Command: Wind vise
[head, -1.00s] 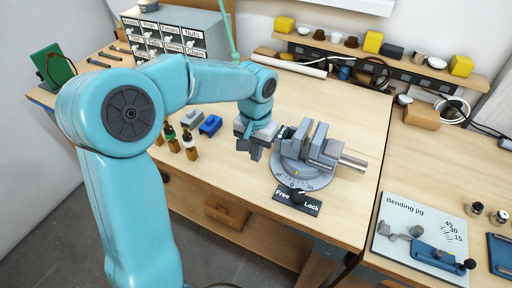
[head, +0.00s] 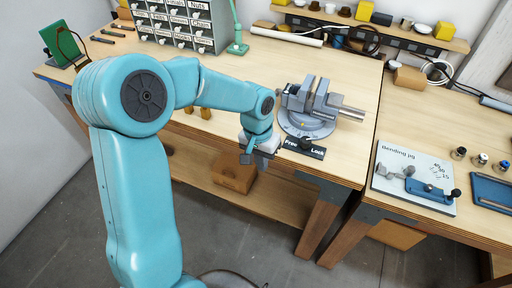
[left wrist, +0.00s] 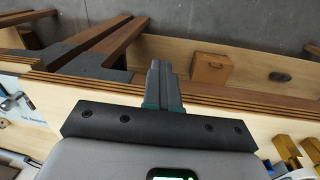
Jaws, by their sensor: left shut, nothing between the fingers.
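The grey vise (head: 318,98) stands on a round dial base near the front right of the workbench, with a metal bar sticking out on its right. In front of it is a black plate (head: 288,143) marked "Free" and "Lock", with a dark knob (head: 305,145). My left gripper (head: 246,157) is left of the plate, at the bench's front edge, apart from the vise. In the left wrist view its fingers (left wrist: 162,88) are together and empty, seen against the bench edge and lower shelf. The vise does not show there. My right gripper is not in view.
A bending jig (head: 415,178) lies on the right bench. A labelled drawer cabinet (head: 185,35) and green lamp stand (head: 238,46) are at the back. A wooden box (head: 232,172) sits on the lower shelf. The bench top behind my left arm is mostly clear.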

